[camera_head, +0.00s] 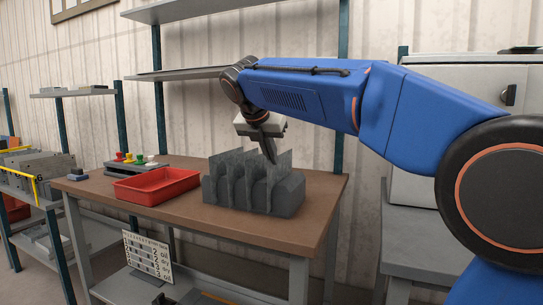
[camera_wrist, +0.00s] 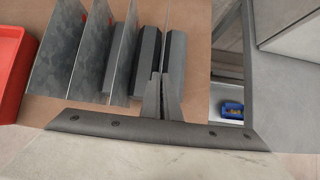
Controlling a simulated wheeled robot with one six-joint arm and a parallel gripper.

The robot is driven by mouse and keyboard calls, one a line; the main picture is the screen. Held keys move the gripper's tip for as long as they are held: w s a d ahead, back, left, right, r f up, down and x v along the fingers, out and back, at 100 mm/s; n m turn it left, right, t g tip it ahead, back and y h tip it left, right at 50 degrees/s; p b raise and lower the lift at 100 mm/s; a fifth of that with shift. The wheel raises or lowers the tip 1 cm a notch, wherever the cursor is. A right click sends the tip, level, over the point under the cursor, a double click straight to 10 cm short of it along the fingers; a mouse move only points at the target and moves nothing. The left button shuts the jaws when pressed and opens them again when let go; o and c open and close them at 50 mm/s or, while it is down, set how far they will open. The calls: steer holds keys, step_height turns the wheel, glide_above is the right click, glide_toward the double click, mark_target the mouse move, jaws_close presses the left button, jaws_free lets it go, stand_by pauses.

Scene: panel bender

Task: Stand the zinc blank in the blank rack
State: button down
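The blank rack (camera_head: 288,197) is a dark grey slotted block on the brown bench, with several thin upright grey sheets in it. The zinc blank (camera_head: 281,158) appears as the upright sheet at the rack's right end, standing a little higher than the others. My gripper (camera_head: 270,156) points down at its upper edge. In the wrist view, my gripper (camera_wrist: 162,82) has its fingertips almost together over the right-hand slot of the rack (camera_wrist: 176,60). The blank is nearly edge-on between them; its lower edge and seating are hidden. Three other sheets (camera_wrist: 90,45) stand to the left.
A red tray (camera_head: 155,187) lies left of the rack on the bench (camera_head: 255,228). Behind it is a panel with coloured knobs (camera_head: 135,160). A shelf (camera_head: 180,74) hangs behind my arm. A grey cabinet (camera_head: 465,85) stands at right.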

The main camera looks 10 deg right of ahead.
steer(key=shift+f, duration=0.25)
steer(key=c, duration=1.9)
jaws_free()
steer(key=shift+c, duration=0.2)
steer(key=v, duration=1.7)
steer(key=shift+r, duration=0.2)
steer(key=shift+s, duration=0.1)
